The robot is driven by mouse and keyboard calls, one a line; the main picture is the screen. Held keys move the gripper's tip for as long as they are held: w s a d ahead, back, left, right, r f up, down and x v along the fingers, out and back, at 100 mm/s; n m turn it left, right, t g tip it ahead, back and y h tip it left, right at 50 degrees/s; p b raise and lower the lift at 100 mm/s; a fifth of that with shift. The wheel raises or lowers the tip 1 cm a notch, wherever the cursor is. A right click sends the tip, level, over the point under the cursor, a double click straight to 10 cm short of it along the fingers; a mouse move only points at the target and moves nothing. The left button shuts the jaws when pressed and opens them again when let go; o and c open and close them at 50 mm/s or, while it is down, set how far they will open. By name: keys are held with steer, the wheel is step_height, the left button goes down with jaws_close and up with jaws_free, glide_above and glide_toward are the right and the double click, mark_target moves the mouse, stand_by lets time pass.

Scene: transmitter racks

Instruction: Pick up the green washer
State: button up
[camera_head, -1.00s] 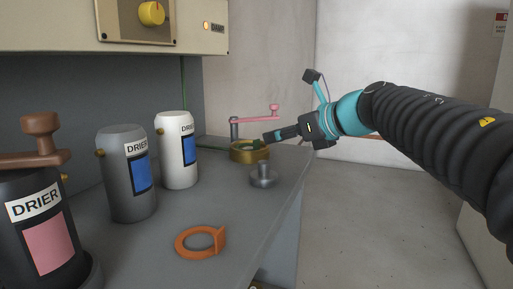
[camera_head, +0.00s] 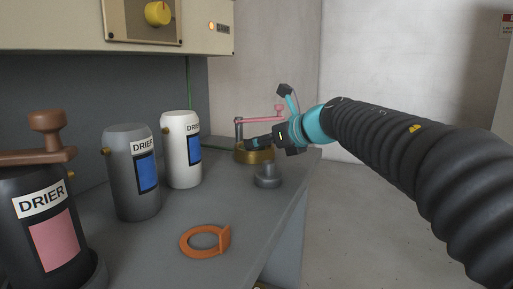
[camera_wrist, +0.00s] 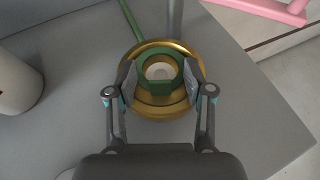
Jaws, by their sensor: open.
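In the head view my gripper (camera_head: 251,142) is over the brass dish (camera_head: 256,156) at the far end of the bench, and the washer is hidden there.
A grey knobbed weight (camera_head: 267,179) stands just in front of the dish. A pink-handled crank (camera_head: 262,119) stands behind it. White (camera_head: 181,160), grey (camera_head: 133,185) and black (camera_head: 39,225) drier canisters line the left. An orange ring (camera_head: 205,242) lies on the bench in front.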

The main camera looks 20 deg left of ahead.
jaws_close()
